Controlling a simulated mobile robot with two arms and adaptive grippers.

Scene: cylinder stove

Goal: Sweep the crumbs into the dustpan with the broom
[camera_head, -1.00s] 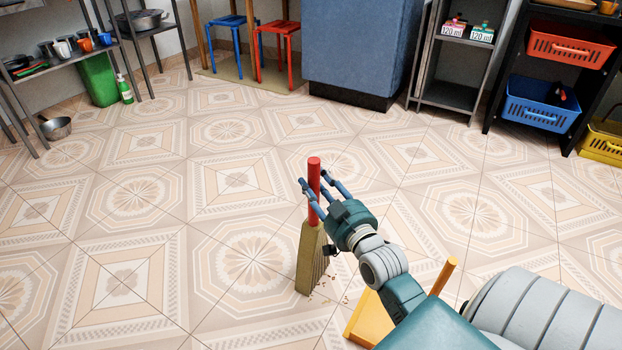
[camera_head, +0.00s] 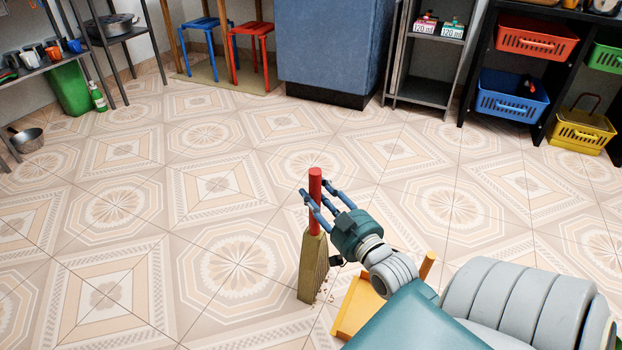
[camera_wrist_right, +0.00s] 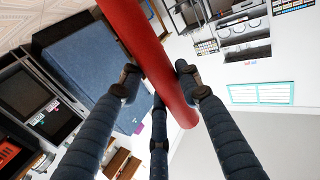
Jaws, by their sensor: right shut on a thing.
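My right gripper (camera_head: 324,208) is shut on the red handle of the broom (camera_head: 312,268), which stands about upright with its tan bristle head at the floor. The red handle also shows between the fingers in the right wrist view (camera_wrist_right: 150,60). The yellow dustpan (camera_head: 355,306) lies on the floor just right of the broom, partly hidden behind my right arm; its orange handle (camera_head: 427,266) sticks up past the arm. A few small brown crumbs (camera_head: 327,295) lie between the broom head and the dustpan. My left gripper is not in view.
The tiled floor left of and beyond the broom is clear. A blue cabinet (camera_head: 333,45), blue stool (camera_head: 209,45) and red stool (camera_head: 251,42) stand at the back. Shelves with baskets are at the right. A pot (camera_head: 27,140) and green bin (camera_head: 70,90) are at the left.

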